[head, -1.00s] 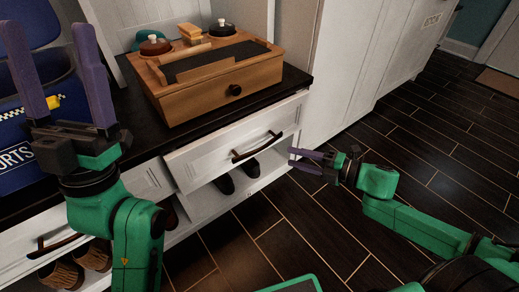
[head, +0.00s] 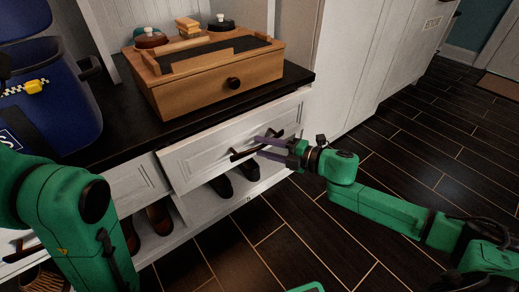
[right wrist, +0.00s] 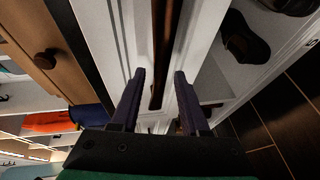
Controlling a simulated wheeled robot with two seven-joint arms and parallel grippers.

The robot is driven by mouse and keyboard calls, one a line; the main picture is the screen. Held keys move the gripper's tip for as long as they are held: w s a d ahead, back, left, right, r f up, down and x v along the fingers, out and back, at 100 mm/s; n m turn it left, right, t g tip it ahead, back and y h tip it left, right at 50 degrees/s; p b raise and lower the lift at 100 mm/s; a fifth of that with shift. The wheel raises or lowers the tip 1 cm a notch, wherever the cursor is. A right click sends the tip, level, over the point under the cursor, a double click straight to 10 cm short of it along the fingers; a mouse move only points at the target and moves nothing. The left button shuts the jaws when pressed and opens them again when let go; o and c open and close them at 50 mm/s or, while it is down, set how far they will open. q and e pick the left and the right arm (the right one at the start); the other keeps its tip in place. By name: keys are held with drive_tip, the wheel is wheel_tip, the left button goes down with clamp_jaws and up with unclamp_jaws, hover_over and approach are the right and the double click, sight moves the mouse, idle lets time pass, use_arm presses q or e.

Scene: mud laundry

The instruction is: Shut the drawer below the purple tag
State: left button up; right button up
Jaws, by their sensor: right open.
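The white drawer (head: 205,155) under the dark counter stands out past the drawer to its left, so it is partly open. It has a dark bar handle (head: 240,155), which also shows in the right wrist view (right wrist: 161,45). My right gripper (head: 259,146) is open at the drawer front, its purple fingers overlapping the handle in the head view. In the right wrist view its fingertips (right wrist: 159,73) lie on either side of the handle's line; I cannot tell whether they touch it. No purple tag is visible. My left arm fills the lower left; its gripper is out of frame.
A wooden box (head: 215,85) with a knob sits on the dark counter (head: 130,128) above the drawer. A blue bag (head: 60,115) is at left. Shoes (head: 222,187) stand on the shelf below. A tall white cabinet (head: 350,60) is at right. Dark floor (head: 420,150) is clear.

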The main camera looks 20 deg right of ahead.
drive_tip(key=shift+x, duration=0.9)
clamp_jaws()
idle(0.8)
